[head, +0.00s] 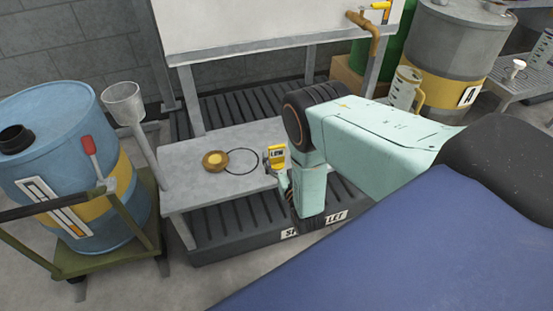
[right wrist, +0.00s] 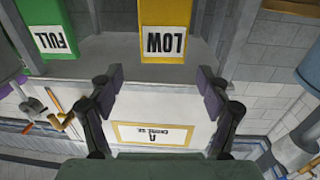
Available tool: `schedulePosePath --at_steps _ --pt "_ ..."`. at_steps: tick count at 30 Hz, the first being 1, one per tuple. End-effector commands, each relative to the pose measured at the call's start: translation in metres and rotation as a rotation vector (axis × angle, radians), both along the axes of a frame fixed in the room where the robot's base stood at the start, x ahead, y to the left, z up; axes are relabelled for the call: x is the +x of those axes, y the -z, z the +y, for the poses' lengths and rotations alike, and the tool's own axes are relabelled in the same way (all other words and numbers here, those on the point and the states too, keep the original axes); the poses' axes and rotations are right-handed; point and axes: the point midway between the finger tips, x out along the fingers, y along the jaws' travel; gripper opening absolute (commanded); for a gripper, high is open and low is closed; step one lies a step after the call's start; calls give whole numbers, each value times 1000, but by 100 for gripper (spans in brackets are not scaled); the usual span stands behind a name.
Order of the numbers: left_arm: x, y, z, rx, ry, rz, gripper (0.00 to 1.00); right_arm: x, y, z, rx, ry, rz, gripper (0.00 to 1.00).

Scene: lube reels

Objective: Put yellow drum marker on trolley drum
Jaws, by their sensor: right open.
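The yellow marker (head: 277,152) reads LOW and stands upright near the right end of the grey bench. In the right wrist view the yellow marker (right wrist: 176,25) appears upside down, just past the fingertips and in line with the gap between them. My right gripper (head: 279,170) is open and close to the marker, partly hidden by its own arm; its spread fingers (right wrist: 160,80) hold nothing. The trolley drum (head: 60,125) is blue with a yellow band and stands on a green trolley (head: 110,249) at the left. My left gripper is not in view.
The grey bench (head: 190,175) holds a brass disc (head: 215,160) beside a black ring outline. A funnel (head: 124,103) stands between bench and drum. A white tank (head: 250,22) is above. A green FULL marker (right wrist: 55,35) is beside the yellow one.

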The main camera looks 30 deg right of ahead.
Motion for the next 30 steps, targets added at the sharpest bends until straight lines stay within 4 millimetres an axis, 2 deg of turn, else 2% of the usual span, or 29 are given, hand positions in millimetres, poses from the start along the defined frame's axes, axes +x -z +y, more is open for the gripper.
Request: schedulePosePath --at_steps 3,9,19,30 --pt "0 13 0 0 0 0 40 16 5 -2 0 0 -3 77" --pt "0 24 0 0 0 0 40 39 5 -8 1 0 -1 77" --pt "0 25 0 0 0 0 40 45 3 -10 1 0 2 77" --pt "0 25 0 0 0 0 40 45 4 -10 1 0 2 46"
